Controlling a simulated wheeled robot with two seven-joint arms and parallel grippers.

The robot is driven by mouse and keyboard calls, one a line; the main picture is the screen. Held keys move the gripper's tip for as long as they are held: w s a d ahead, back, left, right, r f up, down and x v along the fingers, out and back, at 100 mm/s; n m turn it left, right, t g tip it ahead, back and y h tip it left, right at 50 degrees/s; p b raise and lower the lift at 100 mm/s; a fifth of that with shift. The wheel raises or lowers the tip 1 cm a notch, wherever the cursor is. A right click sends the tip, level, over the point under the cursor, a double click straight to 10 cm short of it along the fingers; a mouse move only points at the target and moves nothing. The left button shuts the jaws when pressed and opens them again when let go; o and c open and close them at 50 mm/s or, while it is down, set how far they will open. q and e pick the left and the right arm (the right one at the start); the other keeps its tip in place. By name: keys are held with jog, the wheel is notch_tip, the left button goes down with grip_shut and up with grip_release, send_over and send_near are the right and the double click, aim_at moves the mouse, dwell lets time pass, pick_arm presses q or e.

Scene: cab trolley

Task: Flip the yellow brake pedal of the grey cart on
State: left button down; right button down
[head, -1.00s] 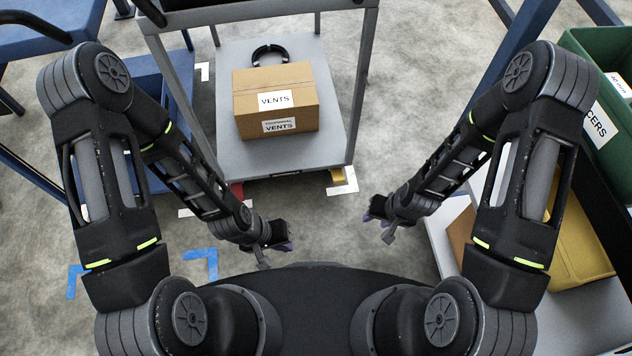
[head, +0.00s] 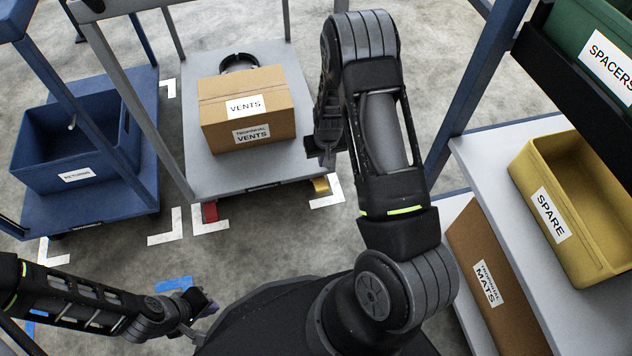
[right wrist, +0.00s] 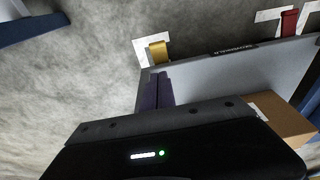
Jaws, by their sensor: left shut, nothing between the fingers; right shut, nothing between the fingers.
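The grey cart (head: 205,172) stands ahead with its low deck facing me. Its yellow brake pedal (head: 320,185) sticks out at the front right corner of the deck, and it also shows in the right wrist view (right wrist: 159,51). My right gripper (head: 322,156) is shut and empty, over the deck's right edge and apart from the pedal in the picture. In the right wrist view its closed fingers (right wrist: 157,92) lie just below the pedal, by the deck corner. My left gripper (head: 207,306) is shut and empty, low at the left near my base.
A red pedal (head: 210,212) is at the cart's front left corner. A VENTS box (head: 270,102) and a black ring (head: 240,60) sit on the deck. A blue cart (head: 85,215) stands left. A shelf (head: 490,160) with a yellow SPARE bin (head: 545,170) is at right.

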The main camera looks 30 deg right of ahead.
jog(key=shift+f, duration=0.1)
jog(key=b, duration=0.5)
send_over(321, 187)
jog(key=f, duration=1.2)
jog(key=shift+s+f, duration=0.2)
jog(key=shift+f, duration=0.05)
jog(key=shift+s+f+b, duration=0.2)
jog(key=shift+f+b, duration=0.15)
jog(key=shift+f, duration=0.25)
